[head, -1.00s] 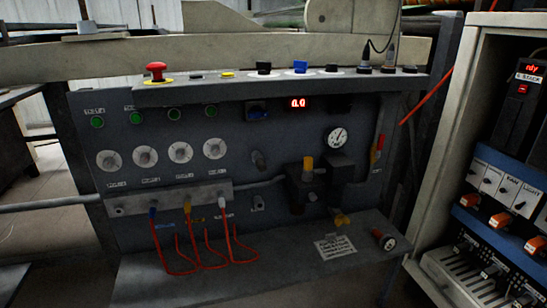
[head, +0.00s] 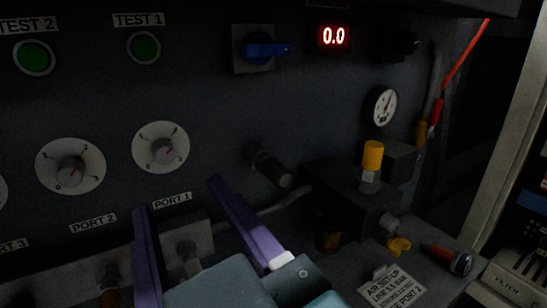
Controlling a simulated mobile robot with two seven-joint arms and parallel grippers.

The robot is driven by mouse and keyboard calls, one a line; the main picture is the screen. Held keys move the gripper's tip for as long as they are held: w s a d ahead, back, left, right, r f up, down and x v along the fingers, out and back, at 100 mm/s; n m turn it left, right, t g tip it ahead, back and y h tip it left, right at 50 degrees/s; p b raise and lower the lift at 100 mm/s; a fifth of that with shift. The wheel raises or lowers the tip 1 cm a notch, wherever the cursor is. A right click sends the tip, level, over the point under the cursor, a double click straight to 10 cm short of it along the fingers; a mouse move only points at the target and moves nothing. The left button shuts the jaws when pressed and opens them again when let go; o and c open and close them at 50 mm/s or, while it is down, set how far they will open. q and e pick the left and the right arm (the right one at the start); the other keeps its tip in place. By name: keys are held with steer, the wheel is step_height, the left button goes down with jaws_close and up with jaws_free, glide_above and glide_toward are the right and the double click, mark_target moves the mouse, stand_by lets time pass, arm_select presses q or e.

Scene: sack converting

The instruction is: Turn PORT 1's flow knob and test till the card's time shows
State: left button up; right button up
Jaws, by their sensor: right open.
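The PORT 1 flow knob (head: 162,151) is a small grey knob with a red mark on a round white dial, above the PORT 1 label. The green TEST 1 button (head: 144,47) is above it. The red display (head: 333,36) reads 0.0. The card (head: 393,290) lies on the shelf at the lower right; its first lines say AIR SET-UP and LINE 5.5 BAR, and the rest is hard to read. My right gripper (head: 178,194) comes up from the bottom, purple fingers spread and empty, tips just below the PORT 1 dial. My left gripper is out of view.
The PORT 2 dial (head: 70,167) is left of PORT 1, with the TEST 2 button (head: 34,58) above. A dark stub (head: 270,168) sticks out right of the dial. A yellow-topped regulator (head: 372,158), a gauge (head: 384,107) and a blue switch (head: 262,49) are further right.

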mark_target(165, 157)
steer(key=b+x, duration=0.1)
steer(key=x, duration=0.6)
steer(key=shift+w+a+b, duration=0.1)
steer(key=shift+b, duration=0.2)
steer(key=shift+w+a, duration=0.2)
steer(key=shift+w, duration=0.25)
steer(key=c, duration=0.9)
